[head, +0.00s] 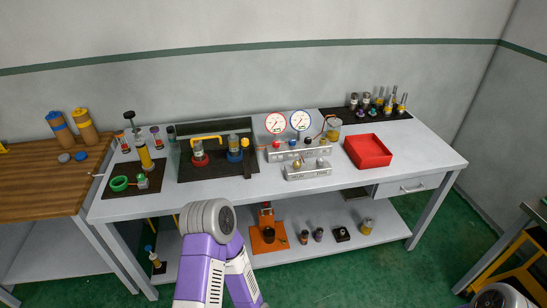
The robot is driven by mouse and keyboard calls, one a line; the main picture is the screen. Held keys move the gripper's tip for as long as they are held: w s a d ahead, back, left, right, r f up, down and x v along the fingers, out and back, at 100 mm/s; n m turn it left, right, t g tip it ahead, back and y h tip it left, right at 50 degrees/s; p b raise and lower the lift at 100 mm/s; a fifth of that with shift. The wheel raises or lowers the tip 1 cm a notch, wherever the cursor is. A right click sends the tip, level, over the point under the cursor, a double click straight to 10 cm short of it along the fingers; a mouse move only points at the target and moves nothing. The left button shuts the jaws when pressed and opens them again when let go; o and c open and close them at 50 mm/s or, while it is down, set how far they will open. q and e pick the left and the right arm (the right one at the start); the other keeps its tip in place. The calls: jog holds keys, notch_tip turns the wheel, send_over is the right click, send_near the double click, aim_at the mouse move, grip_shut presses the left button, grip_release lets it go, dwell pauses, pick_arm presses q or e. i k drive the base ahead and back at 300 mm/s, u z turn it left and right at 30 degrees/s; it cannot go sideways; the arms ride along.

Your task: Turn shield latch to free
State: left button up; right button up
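On a black mat (190,173) at the middle-left of the grey workbench stand a red-based fixture (199,159) and a blue-based fixture (235,156). A yellow bent pipe or handle (206,138) shows above them. A dark upright piece (247,165) stands at the mat's right side. A shield latch is too small to make out, and its position cannot be told. Purple and grey links of my arm rise in front of the bench. A grey part of mine shows at the bottom right corner. Neither gripper's fingers are visible.
Two gauges (287,122) stand behind silver manifold blocks (307,170). A red tray (368,151) sits to their right. A green ring (119,184) and a yellow cylinder (145,158) stand at the left. The lower shelf holds an orange stand (267,240).

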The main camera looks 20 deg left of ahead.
aim_at(244, 141)
jog(key=u, duration=0.6)
jog(key=i, duration=0.6)
jog(key=u, duration=0.45)
